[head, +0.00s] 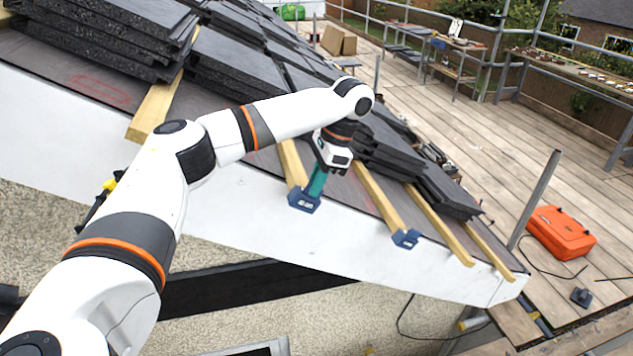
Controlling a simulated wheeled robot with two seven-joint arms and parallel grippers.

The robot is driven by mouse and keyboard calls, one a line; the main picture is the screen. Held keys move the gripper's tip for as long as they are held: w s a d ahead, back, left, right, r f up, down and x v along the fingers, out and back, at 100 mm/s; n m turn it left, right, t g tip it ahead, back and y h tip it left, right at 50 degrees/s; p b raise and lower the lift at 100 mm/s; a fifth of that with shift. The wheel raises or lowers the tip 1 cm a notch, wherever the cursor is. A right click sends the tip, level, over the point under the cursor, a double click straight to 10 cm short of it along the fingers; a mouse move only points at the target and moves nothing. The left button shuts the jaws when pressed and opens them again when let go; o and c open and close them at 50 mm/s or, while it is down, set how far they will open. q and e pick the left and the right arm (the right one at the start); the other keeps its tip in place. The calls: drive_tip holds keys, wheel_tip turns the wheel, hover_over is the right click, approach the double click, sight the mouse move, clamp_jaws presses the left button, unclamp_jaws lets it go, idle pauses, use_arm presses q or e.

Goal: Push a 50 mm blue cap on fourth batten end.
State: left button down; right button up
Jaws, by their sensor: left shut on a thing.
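My left gripper (314,186) reaches down over the roof edge with its teal fingers shut on a blue cap (303,202). The cap is at the lower end of a wooden batten (292,163); I cannot tell how far it is pushed on. The gripper's fingers hide part of the cap and the batten's end. A second blue cap (406,239) sits on the end of the batten to the right (379,200). Two battens further right, one of them here (440,225), show bare ends. My right gripper is not in view.
Stacks of dark tiles (120,38) lie up the roof, with more tiles (445,190) at the right. A white board (230,215) runs below the batten ends. An orange case (560,232) stands on the scaffold planks (470,130), beside a metal pole (535,195).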

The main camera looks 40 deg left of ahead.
use_arm(q)
drive_tip(key=c, duration=1.4)
unclamp_jaws()
drive_tip(key=shift+w+d+r, duration=0.4)
drive_tip(key=shift+w+r, duration=0.05)
drive_tip(key=shift+r, duration=0.35)
drive_tip(key=shift+w+d+r, duration=0.35)
drive_tip(key=shift+w+r, duration=0.05)
drive_tip(key=shift+r, duration=0.45)
drive_tip(key=shift+w+d+r, duration=0.4)
drive_tip(key=shift+w+r, duration=0.05)
drive_tip(key=shift+r, duration=0.35)
